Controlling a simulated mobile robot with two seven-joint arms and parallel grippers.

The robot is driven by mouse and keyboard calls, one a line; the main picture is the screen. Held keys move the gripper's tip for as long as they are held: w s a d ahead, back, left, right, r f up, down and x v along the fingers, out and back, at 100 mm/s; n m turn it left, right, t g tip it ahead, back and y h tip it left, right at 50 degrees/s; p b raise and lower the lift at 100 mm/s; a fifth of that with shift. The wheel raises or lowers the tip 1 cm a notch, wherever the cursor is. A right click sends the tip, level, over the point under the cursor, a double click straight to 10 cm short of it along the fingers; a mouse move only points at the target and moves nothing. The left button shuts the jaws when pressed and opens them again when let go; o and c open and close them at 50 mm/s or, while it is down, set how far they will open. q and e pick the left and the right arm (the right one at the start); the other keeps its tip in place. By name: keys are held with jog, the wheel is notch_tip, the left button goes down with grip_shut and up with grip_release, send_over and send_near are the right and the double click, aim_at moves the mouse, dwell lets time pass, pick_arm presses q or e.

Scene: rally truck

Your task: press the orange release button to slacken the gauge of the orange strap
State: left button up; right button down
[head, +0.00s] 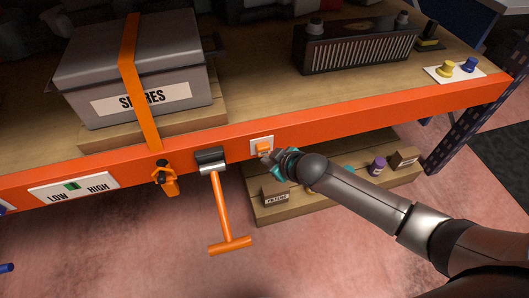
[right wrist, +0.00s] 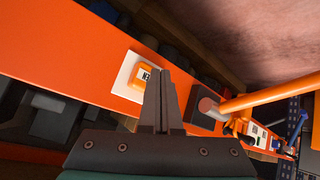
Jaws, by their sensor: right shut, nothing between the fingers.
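The orange release button (head: 263,147) sits on a small white plate on the front of the orange beam. In the right wrist view the button (right wrist: 142,76) shows partly, with lettering cut off by my fingers. My right gripper (head: 268,155) is shut and empty, its tips right at the button's lower edge; I cannot tell whether they touch it. In the wrist view its fingers (right wrist: 161,75) overlap the plate. The orange strap (head: 129,70) runs over a grey case marked SPARES (head: 190,83). The LOW–HIGH gauge (head: 60,192) has a green marker near its middle. My left gripper is not in view.
An orange T-handle (head: 223,205) hangs from a dark bracket (head: 209,157) just left of the button. An orange hook (head: 165,180) hangs below the strap. A lower wooden shelf (head: 310,205) holds small boxes. Yellow and blue knobs (head: 455,70) stand at right.

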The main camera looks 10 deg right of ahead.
jog(key=shift+w, duration=0.15)
dwell(0.5)
jog(key=shift+w, duration=0.3)
dwell(0.3)
jog(key=shift+s+p, duration=0.45)
jog(key=shift+p, duration=0.2)
